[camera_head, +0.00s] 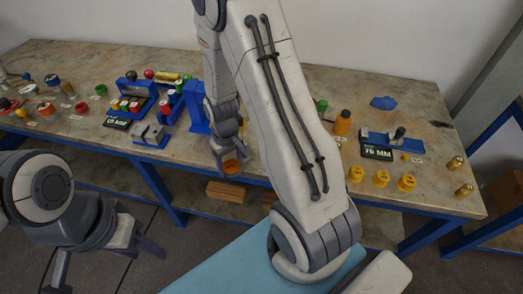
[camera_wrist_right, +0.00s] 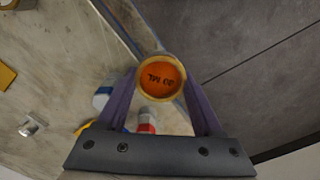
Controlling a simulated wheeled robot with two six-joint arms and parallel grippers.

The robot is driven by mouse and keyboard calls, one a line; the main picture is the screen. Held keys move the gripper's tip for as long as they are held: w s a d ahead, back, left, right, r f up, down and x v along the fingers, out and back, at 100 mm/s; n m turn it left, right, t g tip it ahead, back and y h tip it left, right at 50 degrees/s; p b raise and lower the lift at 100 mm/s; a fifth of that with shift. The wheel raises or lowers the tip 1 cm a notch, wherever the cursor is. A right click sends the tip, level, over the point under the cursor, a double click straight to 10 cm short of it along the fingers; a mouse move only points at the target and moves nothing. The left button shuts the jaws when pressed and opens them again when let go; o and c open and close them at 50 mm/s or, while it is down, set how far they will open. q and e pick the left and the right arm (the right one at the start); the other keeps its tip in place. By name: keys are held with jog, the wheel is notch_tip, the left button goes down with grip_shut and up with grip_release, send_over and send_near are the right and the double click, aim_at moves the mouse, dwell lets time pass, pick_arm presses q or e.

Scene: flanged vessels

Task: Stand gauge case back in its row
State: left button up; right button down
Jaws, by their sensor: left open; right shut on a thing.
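A small round gauge case (camera_wrist_right: 162,78) with an orange face and a yellowish rim is between the fingers of my right gripper (camera_wrist_right: 162,85). Dark lettering shows on its face but is too small to read surely. In the head view the held case (camera_head: 232,167) shows orange under my right gripper (camera_head: 228,150), at the table's front edge. Three yellow round pieces (camera_head: 381,178) stand in a row on the right of the table; I cannot tell if they are its row. My left gripper (camera_head: 142,238) is open and empty, low in front of the table.
The wooden table (camera_head: 300,90) has a blue frame. Blue fixtures with a 19 MM-like display (camera_head: 117,123) stand left; a 76 MM display (camera_head: 377,152) stands right. Brass pieces (camera_head: 465,190) stand at the right end. Several red and orange pieces (camera_head: 45,108) stand far left. My right arm hides the middle.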

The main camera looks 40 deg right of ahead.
jog(key=s+d+r+n+b, duration=0.1)
jog(key=s+d+r, duration=0.4)
jog(key=d, duration=0.4)
jog(key=s+d+r+b, duration=0.1)
jog(key=s+d+r, duration=0.1)
jog(key=s+d, duration=0.55)
jog(key=w+a+f, duration=0.1)
jog(key=w+f, duration=0.1)
jog(key=w, duration=0.1)
jog(key=w+a+f+p, duration=0.1)
jog(key=w+f, duration=0.1)
jog(key=w, duration=0.2)
jog(key=w+f, duration=0.2)
jog(key=w, duration=0.2)
jog(key=shift+a+f, duration=0.25)
jog(key=shift+a, duration=0.15)
notch_tip(320, 180, down, 4)
jog(key=shift+r+p, duration=0.1)
jog(key=shift+p, duration=0.35)
jog(key=shift+f, duration=0.25)
jog(key=shift+c, duration=0.2)
grip_release()
